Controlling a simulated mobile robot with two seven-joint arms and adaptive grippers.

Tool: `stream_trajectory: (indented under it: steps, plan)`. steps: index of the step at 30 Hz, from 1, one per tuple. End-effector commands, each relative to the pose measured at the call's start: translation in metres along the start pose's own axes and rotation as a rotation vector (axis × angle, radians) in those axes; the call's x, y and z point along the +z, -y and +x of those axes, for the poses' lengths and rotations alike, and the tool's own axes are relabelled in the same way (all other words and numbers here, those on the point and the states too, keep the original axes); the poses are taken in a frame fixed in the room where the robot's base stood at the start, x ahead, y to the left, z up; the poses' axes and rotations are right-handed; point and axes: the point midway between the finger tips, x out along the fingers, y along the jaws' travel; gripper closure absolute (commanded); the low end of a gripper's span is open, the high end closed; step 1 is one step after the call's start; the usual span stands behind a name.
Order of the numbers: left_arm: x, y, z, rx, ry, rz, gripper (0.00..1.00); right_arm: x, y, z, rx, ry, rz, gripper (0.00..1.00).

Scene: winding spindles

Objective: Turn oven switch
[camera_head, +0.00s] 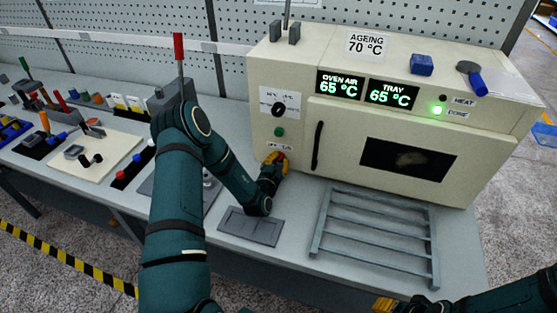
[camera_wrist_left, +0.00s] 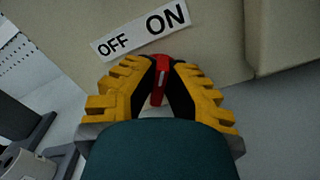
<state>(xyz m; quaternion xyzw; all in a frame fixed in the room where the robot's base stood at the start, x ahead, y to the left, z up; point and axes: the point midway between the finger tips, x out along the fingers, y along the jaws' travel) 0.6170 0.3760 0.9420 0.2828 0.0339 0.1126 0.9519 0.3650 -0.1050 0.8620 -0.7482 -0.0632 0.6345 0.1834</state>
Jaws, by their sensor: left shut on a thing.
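The oven (camera_head: 390,110) is a cream box at the back right of the bench. Its red switch (camera_wrist_left: 160,78) sits low on the left of its front, below a green lamp (camera_head: 279,132). The OFF/ON label (camera_wrist_left: 140,32) is above it. My left gripper (camera_wrist_left: 162,76) is shut on the switch, with yellow fingers on both sides. The switch's white mark lies on its upper half, roughly toward ON in the wrist view. In the head view my left gripper (camera_head: 276,158) covers most of the switch. My right gripper (camera_head: 384,304) is at the bottom edge, mostly cut off.
The oven door has a black handle (camera_head: 317,146) just right of the switch. A grey rack (camera_head: 377,227) lies in front of the oven. A flat grey plate (camera_head: 249,227) lies below my left gripper. Tools and a cream board (camera_head: 90,160) occupy the bench's left side.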

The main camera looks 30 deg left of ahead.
Motion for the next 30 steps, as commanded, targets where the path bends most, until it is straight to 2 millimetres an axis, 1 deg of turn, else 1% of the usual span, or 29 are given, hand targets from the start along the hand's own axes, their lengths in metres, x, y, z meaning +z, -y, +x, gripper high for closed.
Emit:
stream_trajectory:
  steps: [8, 30]
  plan:
    - [0.001, -0.003, 0.001, 0.003, 0.002, -0.16, 1.0, -0.001, 0.002, -0.007, -0.001, 0.0, 0.0, 0.53]
    - [-0.001, -0.009, 0.001, 0.004, 0.004, -0.85, 1.0, -0.004, 0.012, -0.036, -0.007, 0.0, 0.001, 0.53]
